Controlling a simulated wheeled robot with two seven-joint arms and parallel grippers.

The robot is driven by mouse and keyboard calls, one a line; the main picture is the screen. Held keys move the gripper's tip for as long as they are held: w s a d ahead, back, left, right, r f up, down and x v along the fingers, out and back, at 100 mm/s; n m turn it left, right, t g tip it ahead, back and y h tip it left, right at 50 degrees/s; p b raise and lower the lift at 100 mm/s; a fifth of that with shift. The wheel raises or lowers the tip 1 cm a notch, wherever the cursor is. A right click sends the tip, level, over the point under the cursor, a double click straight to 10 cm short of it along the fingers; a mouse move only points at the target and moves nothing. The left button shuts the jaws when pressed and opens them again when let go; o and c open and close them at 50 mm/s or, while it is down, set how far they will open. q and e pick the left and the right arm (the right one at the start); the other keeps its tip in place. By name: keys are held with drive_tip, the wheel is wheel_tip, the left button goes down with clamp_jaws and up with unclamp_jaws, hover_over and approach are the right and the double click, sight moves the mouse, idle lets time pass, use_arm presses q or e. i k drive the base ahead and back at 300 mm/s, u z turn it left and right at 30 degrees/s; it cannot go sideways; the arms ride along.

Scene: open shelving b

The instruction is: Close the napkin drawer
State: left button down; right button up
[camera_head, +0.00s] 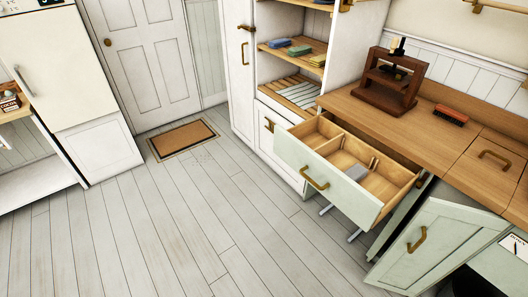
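A drawer with a pale green front (341,192) stands pulled well out of the wooden-topped counter. Its brass handle (315,179) is on the front. The other compartments I can see look empty. Neither of my grippers shows in the head view.
A pale green cabinet door (420,245) stands open right of the drawer. A wooden press (390,82) and a brush (451,115) are on the counter (440,140). Open shelves hold folded cloths. The plank floor (190,220) is clear, apart from a doormat (182,139).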

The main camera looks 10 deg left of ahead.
sight(390, 176)
drive_tip(key=z, duration=0.15)
drive_tip(key=i, duration=0.95)
drive_tip(key=z, duration=0.6)
